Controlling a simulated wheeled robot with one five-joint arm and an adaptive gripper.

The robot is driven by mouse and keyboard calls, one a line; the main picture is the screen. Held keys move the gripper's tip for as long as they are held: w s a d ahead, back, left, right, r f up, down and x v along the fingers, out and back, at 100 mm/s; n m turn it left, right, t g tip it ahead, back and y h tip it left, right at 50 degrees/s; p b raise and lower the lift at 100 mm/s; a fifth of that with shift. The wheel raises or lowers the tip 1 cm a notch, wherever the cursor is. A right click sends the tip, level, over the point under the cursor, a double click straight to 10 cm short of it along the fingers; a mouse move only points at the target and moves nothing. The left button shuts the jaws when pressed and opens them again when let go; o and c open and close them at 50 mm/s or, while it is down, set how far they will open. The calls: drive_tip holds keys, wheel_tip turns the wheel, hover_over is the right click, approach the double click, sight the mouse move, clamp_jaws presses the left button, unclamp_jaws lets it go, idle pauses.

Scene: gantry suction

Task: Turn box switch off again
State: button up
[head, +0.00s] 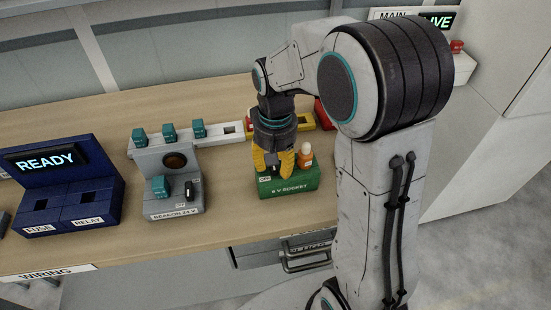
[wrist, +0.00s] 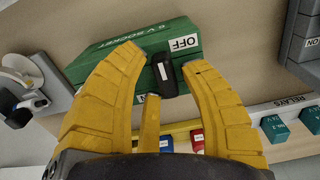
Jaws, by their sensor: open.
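The green box (head: 290,186), lettered as a V socket, sits on the wooden bench below my gripper; it also shows in the wrist view (wrist: 105,62). Its black switch (wrist: 165,78), with a white mark, stands beside an upside-down OFF label (wrist: 184,43) in the wrist view. I cannot tell which way the switch is tipped. My gripper (head: 274,166) has its yellow fingers apart, with the switch framed between the fingertips (wrist: 163,60). An orange and white piece (head: 305,156) stands on the box's right side.
Left of it stands the grey beacon box (head: 175,195) with a teal block and its own switch. Further left is the blue READY box (head: 65,185). Behind, a white rail (head: 155,143) carries several teal blocks. Bare bench lies between the beacon box and green box.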

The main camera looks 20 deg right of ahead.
sight(278, 175)
wheel_tip(278, 175, up, 12)
idle(0.6)
idle(0.5)
drive_tip(key=shift+w+f+n+t, duration=0.25)
drive_tip(key=shift+w+f+n, duration=0.15)
drive_tip(key=shift+f, duration=0.2)
drive_tip(key=shift+w+f+n+t, duration=0.3)
drive_tip(key=shift+w+f, duration=0.1)
drive_tip(key=shift+f, duration=0.15)
drive_tip(key=shift+n+g, duration=0.25)
drive_tip(key=shift+n, duration=0.05)
drive_tip(key=s+f, duration=0.3)
drive_tip(key=shift+d+f, duration=0.1)
drive_tip(key=shift+f, duration=0.05)
drive_tip(key=s+d+r+t, duration=0.1)
drive_tip(key=s+d+t, duration=0.1)
drive_tip(key=s, duration=1.2)
drive_tip(key=shift+s+d+t, duration=0.35)
drive_tip(key=shift+s+t, duration=0.05)
drive_tip(key=shift+t, duration=0.2)
